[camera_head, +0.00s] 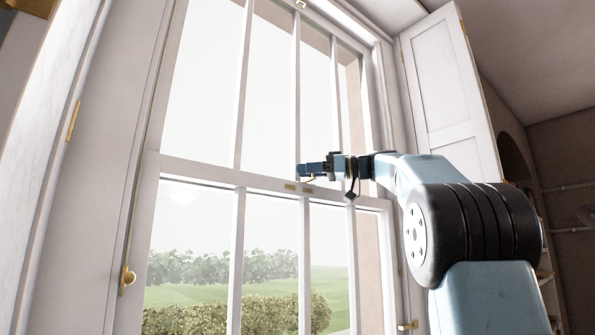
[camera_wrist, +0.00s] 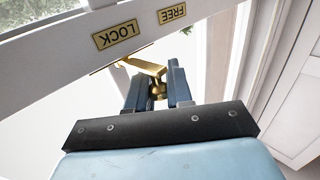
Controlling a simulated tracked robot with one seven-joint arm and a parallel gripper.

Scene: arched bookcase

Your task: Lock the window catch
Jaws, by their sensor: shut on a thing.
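The brass window catch (camera_wrist: 146,66) sits on the white meeting rail of the sash window. In the wrist view, my gripper (camera_wrist: 158,82) has its two blue fingers on either side of the catch's brass knob and is shut on it. Part of the knob is hidden between the fingers. A brass plate reading LOCK (camera_wrist: 115,35) and one reading FREE (camera_wrist: 172,13) are on the rail, both upside down in this view. The catch's arm slants up to the left from the knob. In the head view, my gripper (camera_head: 313,169) is just above the rail, and the catch is small there.
The white meeting rail (camera_head: 215,175) crosses the window, with vertical glazing bars above and below. A white shutter panel (camera_head: 447,85) stands open at the right. A brass fitting (camera_head: 127,277) is on the left frame. Hedges and grass show through the glass.

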